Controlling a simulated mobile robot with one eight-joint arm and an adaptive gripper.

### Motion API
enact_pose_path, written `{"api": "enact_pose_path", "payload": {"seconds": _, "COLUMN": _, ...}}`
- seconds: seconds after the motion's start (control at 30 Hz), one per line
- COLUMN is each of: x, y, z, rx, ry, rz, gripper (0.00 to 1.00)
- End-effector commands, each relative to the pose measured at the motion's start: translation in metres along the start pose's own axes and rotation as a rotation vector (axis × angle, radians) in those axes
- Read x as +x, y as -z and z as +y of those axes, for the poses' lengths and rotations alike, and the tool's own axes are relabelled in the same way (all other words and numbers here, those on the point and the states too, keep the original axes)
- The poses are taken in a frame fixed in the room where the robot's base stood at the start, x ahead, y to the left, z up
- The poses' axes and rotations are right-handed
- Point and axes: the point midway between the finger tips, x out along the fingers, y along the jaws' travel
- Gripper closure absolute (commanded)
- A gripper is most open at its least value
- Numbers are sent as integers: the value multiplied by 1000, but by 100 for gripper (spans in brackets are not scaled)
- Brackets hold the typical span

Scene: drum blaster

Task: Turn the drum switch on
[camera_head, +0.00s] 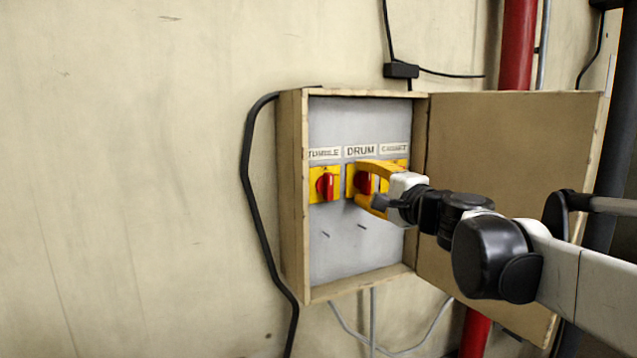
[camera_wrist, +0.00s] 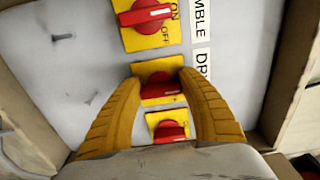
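The drum switch is a red knob on a yellow plate (camera_head: 350,183) under the label DRUM (camera_head: 360,151), in the middle of a row inside an open wall box. Its knob (camera_wrist: 160,90) also shows in the wrist view, lying across the picture between my fingertips. My gripper (camera_head: 361,184) has yellow curved fingers, one above and one below the knob in the head view. In the wrist view my gripper (camera_wrist: 163,79) is open around the knob, one finger at each end. Contact is unclear. The plate's ON and OFF marks are hidden.
The tumble switch (camera_head: 325,185) is left of the drum switch, and its ON and OFF marks show in the wrist view (camera_wrist: 147,17). The third switch (camera_wrist: 168,131) sits close on the other side. The box door (camera_head: 510,180) stands open at right, behind my arm.

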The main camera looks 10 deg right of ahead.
Motion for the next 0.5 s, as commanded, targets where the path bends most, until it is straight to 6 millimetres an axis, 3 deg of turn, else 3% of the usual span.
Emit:
{"api": "enact_pose_path", "payload": {"seconds": 0.03, "x": 0, "y": 0, "z": -1, "rx": 1, "ry": 0, "rz": 0, "gripper": 38}}
{"api": "enact_pose_path", "payload": {"seconds": 0.07, "x": 0, "y": 0, "z": -1, "rx": 1, "ry": 0, "rz": 0, "gripper": 30}}
{"api": "enact_pose_path", "payload": {"seconds": 0.37, "x": -1, "y": 0, "z": 0, "rx": 1, "ry": 0, "rz": 0, "gripper": 30}}
{"api": "enact_pose_path", "payload": {"seconds": 0.5, "x": -12, "y": 1, "z": 0, "rx": 1, "ry": 0, "rz": 2, "gripper": 30}}
